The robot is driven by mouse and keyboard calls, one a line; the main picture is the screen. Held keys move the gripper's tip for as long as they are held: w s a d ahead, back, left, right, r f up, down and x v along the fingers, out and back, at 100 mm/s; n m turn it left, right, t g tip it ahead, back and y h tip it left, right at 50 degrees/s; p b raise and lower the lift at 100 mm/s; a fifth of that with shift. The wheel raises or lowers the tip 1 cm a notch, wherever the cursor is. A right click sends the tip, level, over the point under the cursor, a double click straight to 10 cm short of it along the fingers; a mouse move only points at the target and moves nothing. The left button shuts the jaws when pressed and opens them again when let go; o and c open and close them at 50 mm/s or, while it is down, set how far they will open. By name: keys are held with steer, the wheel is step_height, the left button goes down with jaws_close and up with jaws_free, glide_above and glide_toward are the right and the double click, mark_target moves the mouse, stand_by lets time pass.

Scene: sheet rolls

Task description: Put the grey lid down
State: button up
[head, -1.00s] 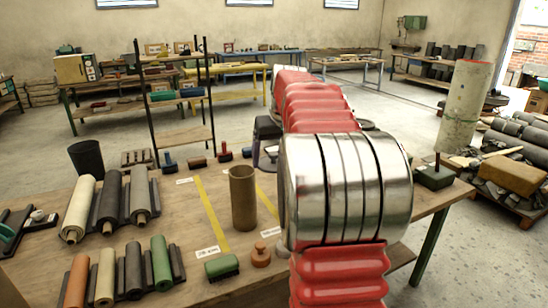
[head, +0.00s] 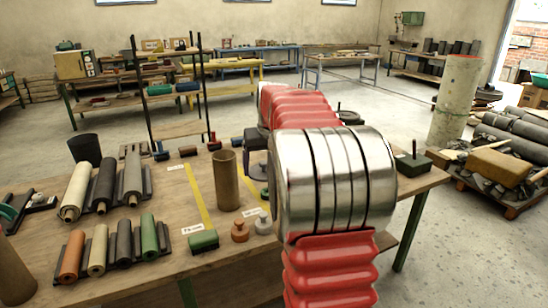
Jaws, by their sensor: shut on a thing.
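My arm covers the middle of the head view and hides much of the work area. A dark part of my gripper (head: 256,152) shows at the left edge of the arm, low over the table. Its fingertips are mostly hidden. It is shut, but the grey lid in it cannot be made out clearly. A small grey knobbed piece (head: 263,224) stands on the table beside a similar orange piece (head: 240,231), apart from the gripper.
The wooden table (head: 160,225) carries a brown tube (head: 226,180), a green block (head: 203,241) and several rolls on racks at the left. A green ring (head: 265,193) lies near my arm. A green base with a spike (head: 413,163) stands at the right.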

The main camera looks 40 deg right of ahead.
steer(key=a+f+n, duration=0.1)
steer(key=a+f, duration=0.6)
steer(key=a, duration=0.4)
steer(key=a+f+n+y, duration=0.1)
steer(key=a+f+n, duration=0.1)
steer(key=a+f, duration=0.5)
steer(key=a+f+n+y, duration=0.1)
steer(key=a+f, duration=0.6)
steer(key=a, duration=1)
steer(key=shift+w+a+f+n+t, duration=0.2)
steer(key=shift+a+f+n+t, duration=0.1)
steer(key=shift+n, duration=0.3)
steer(key=shift+s+d, duration=0.1)
steer(key=shift+s, duration=0.05)
